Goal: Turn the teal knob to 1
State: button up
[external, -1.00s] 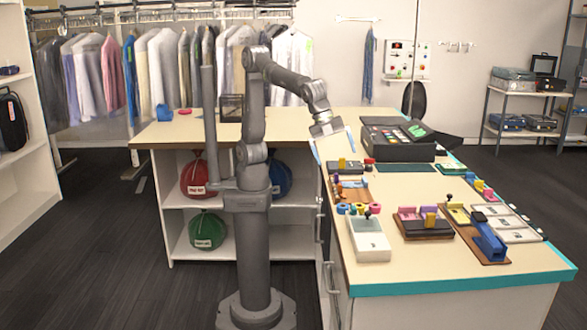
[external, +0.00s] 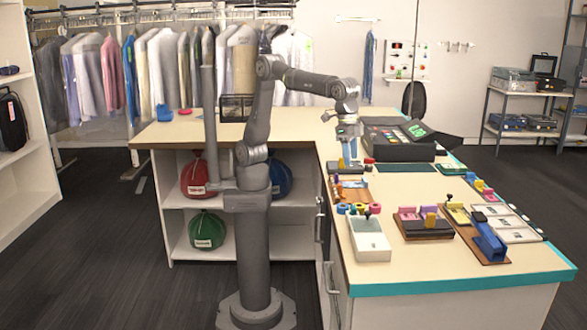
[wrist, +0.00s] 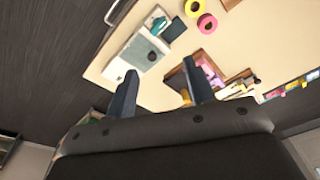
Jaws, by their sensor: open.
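I cannot make out a teal knob with a readable scale in either view. A small blue-teal round piece (external: 341,209) sits in a row of coloured pieces behind the white box (external: 370,246) in the external view.
An open black case (external: 397,146) is just behind my gripper. Bare counter (external: 385,189) lies in the middle.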

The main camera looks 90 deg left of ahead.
aim_at(354, 206)
jog(key=f+n, duration=0.2)
jog(key=f, duration=0.3)
jog(key=w+f+n+g, duration=0.1)
jog(key=f+n, duration=0.1)
jog(key=f, duration=0.4)
jog(key=w+d+f+n, duration=0.1)
jog(key=f+n, duration=0.1)
jog(key=f, duration=0.4)
jog(key=shift+f+y, duration=0.25)
jog(key=shift+y, duration=0.05)
jog(key=c, duration=0.7)
